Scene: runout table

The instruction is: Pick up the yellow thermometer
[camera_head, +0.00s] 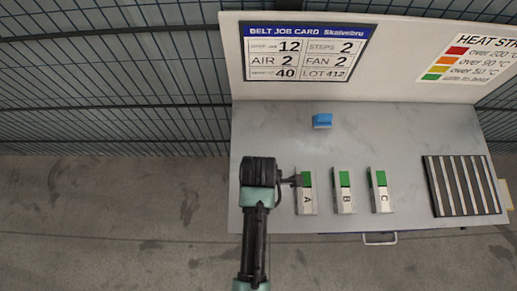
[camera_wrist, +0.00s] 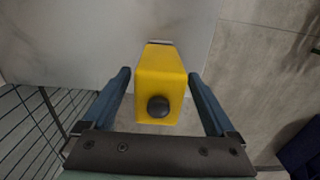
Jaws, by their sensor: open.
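The yellow thermometer (camera_wrist: 162,85) shows in the wrist view as a blocky yellow body with a round dark knob on its near end. It stands between the two blue-grey fingers of my gripper (camera_wrist: 160,74). The fingers are open, with a visible gap on each side of the yellow body, so I see no grip on it. In the head view my arm reaches over the left front part of the table, and the thermometer is not visible there.
The grey table (camera_head: 270,125) carries a blue object (camera_head: 322,121), blocks marked A (camera_head: 307,200), B (camera_head: 345,200) and C (camera_head: 381,200), and a slatted dark panel (camera_head: 462,186). Block A is close to my wrist. A board (camera_head: 400,60) stands behind, with wire fence (camera_head: 110,80) at left.

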